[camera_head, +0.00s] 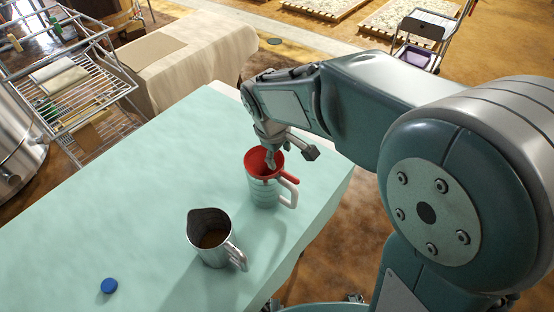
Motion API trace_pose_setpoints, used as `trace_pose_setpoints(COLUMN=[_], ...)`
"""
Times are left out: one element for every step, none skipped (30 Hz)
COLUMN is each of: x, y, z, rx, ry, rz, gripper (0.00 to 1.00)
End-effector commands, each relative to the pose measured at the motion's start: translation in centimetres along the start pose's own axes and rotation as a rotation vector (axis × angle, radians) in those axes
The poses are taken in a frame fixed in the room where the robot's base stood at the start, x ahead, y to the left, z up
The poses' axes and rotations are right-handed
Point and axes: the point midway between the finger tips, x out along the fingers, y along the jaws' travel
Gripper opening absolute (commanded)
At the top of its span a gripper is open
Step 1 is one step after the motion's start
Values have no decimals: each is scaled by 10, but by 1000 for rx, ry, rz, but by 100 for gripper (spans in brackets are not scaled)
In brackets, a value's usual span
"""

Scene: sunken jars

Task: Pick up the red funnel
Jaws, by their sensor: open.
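The red funnel (258,163) sits in the mouth of a translucent measuring jug (263,193) with a pale handle, near the right edge of the table. Its red handle sticks out to the right. My gripper (281,156) is right at the funnel, pointing down, with one finger reaching over or into the funnel's bowl. The jaws are open. The other finger is to the right, above the jug's handle. Whether a finger touches the funnel cannot be told from this view. The funnel's spout is hidden inside the jug.
A metal pitcher (212,238) with dark contents stands in front of the jug, to the left. A blue cap (109,286) lies on the green-covered table (120,205).

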Motion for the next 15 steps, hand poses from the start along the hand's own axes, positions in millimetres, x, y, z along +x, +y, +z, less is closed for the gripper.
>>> trace_pose_setpoints(x=[8,13,20,25,30,37,41,44,47,49,51,54,56,60,66], y=[-1,-1,0,0,1,2,3,3,4,4,5,6,6,7,8], z=[0,0,1,2,2,3,4,5,5,5,6,7,7,7,7], rx=[0,0,1,1,1,2,3,3,3,3,3,4,4,4,5], ry=[-5,-5,-5,-5,-3,-3,-1,-1,2,3,4,4,4,3,2], rz=[-2,-3,-4,-4,-4,-5,-6,-6,-5,-5,-6,-7,-7,-7,-8], gripper=[65,65,65,65,65,65,65,65,65,65,65,65,65,65,65])
